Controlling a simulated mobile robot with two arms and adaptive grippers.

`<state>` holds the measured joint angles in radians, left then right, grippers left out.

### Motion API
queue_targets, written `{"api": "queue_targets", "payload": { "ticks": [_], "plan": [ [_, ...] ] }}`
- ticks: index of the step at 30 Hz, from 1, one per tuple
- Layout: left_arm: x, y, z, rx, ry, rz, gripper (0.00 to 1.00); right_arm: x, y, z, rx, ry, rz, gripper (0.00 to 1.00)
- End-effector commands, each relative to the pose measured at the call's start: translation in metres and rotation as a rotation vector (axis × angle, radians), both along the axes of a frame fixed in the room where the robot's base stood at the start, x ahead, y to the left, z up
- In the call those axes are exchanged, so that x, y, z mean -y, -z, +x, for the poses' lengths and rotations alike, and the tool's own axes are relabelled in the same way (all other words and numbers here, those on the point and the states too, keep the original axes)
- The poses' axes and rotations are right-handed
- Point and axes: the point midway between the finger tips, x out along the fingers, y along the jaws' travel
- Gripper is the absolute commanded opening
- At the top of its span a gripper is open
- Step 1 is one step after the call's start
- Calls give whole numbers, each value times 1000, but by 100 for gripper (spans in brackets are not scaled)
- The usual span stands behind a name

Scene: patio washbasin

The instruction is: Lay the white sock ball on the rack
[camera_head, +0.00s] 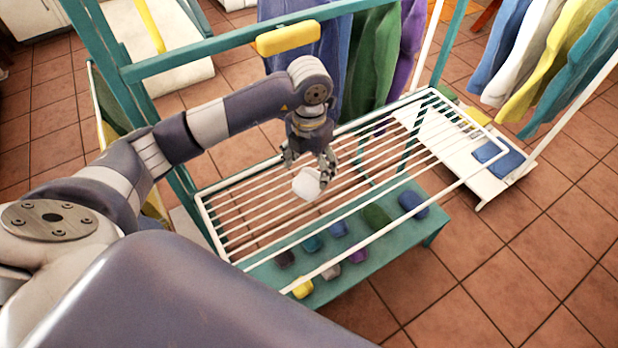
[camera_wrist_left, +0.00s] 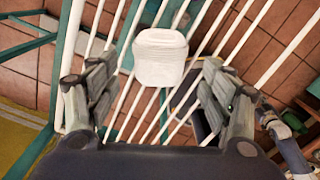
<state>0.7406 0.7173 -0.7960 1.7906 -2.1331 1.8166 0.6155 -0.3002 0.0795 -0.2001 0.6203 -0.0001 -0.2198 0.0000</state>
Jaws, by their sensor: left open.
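The white sock ball (camera_head: 307,184) sits on the bars of the white wire rack (camera_head: 236,228). In the left wrist view the sock ball (camera_wrist_left: 160,57) lies between and just beyond the two fingers, with gaps on both sides. My left gripper (camera_head: 308,166) is directly above and around the ball in the head view, pointing down. Its fingers are spread; in the left wrist view the open gripper (camera_wrist_left: 160,100) shows no finger touching the ball. The rack also shows behind the ball in the left wrist view (camera_wrist_left: 262,78). My right gripper is not in view.
A teal lower shelf (camera_head: 437,222) under the rack holds several rolled items, including a yellow one (camera_head: 302,287). Clothes hang behind, including a green garment (camera_head: 370,62). A yellow block (camera_head: 287,38) sits on the teal rail (camera_head: 200,50). The rack's right part is bare.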

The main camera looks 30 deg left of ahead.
Motion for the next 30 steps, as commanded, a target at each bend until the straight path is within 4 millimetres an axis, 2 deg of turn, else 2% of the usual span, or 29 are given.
{"api": "queue_targets", "payload": {
  "ticks": [6,12,30],
  "plan": [
    [0,-43,1,5,0,0,74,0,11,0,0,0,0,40],
    [0,-64,0,1,0,1,74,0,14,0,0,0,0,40],
    [0,-67,0,-1,0,0,74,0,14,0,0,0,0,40]
  ]
}}
